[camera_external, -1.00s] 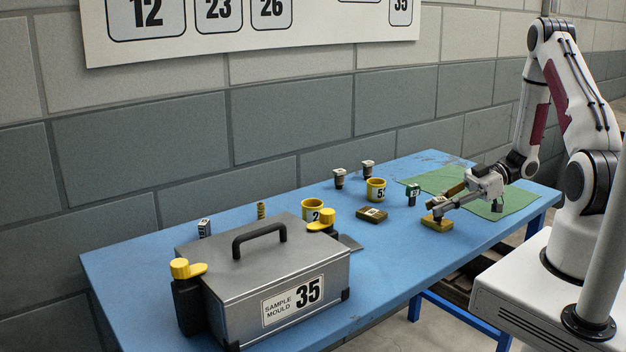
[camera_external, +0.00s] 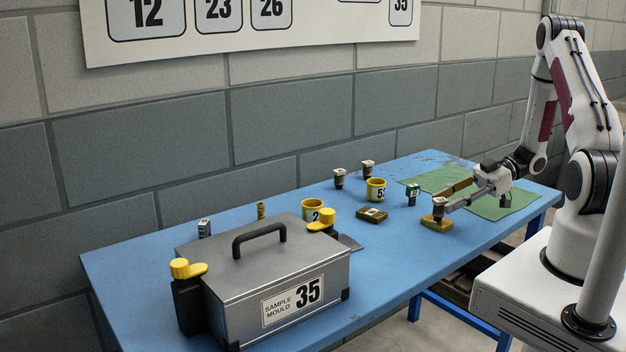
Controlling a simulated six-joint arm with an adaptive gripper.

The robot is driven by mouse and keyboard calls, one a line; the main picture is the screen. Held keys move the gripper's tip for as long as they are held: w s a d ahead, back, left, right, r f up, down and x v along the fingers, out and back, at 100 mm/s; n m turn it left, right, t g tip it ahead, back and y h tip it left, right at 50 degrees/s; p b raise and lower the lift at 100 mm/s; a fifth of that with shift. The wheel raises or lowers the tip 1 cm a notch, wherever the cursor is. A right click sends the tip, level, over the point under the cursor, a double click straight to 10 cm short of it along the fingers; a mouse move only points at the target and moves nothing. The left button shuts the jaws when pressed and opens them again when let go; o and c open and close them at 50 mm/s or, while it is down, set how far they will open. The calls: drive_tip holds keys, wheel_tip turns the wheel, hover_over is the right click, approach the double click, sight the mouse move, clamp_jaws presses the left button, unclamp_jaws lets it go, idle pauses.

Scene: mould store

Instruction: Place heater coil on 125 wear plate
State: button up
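A small dark brown cylinder with a pale labelled top (camera_external: 438,208) stands upright on a flat yellow-brown plate (camera_external: 437,224); I take these for the heater coil and the 125 wear plate, though their labels are too small to read. My gripper (camera_external: 455,203) is just right of the cylinder, reaching toward it from the right. Its fingers look spread, and the near fingertip seems slightly apart from the cylinder. A second, darker brown plate (camera_external: 372,215) with a pale label lies to the left.
Two similar cylinders (camera_external: 339,178) (camera_external: 367,170), two yellow cups (camera_external: 376,190) (camera_external: 312,210), a green-dark block (camera_external: 412,195) and a brass piece (camera_external: 261,210) stand on the blue table (camera_external: 150,262). A grey mould box (camera_external: 265,275) fills the front left. A green mat (camera_external: 520,200) lies right.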

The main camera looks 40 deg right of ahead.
drive_tip(key=v, duration=0.9)
drive_tip(key=shift+d, duration=0.1)
idle(0.4)
drive_tip(key=w+d+r+m+t+h, duration=0.15)
drive_tip(key=w+r+h, duration=0.25)
drive_tip(key=w, duration=0.4)
drive_tip(key=w+d+r+m+t+h, duration=0.1)
drive_tip(key=w+d+r+t+h, duration=0.3)
drive_tip(key=w, duration=0.4)
wheel_tip(320, 180, up, 14)
drive_tip(key=m+h, duration=0.5)
drive_tip(key=h, duration=0.3)
drive_tip(key=s+a+r+m+g+h, duration=0.1)
drive_tip(key=s+a+r+m+g, duration=0.25)
drive_tip(key=s, duration=0.65)
drive_tip(key=s+a+f+m+g+y, duration=0.1)
drive_tip(key=s+a+f+y, duration=0.1)
drive_tip(key=s+a, duration=0.6)
drive_tip(key=s+a+f+m+y, duration=0.1)
drive_tip(key=s+a+f+y, duration=0.1)
drive_tip(key=s+a, duration=0.6)
drive_tip(key=shift+s+a+g, duration=0.25)
drive_tip(key=shift+s+g, duration=0.15)
drive_tip(key=shift+s, duration=0.5)
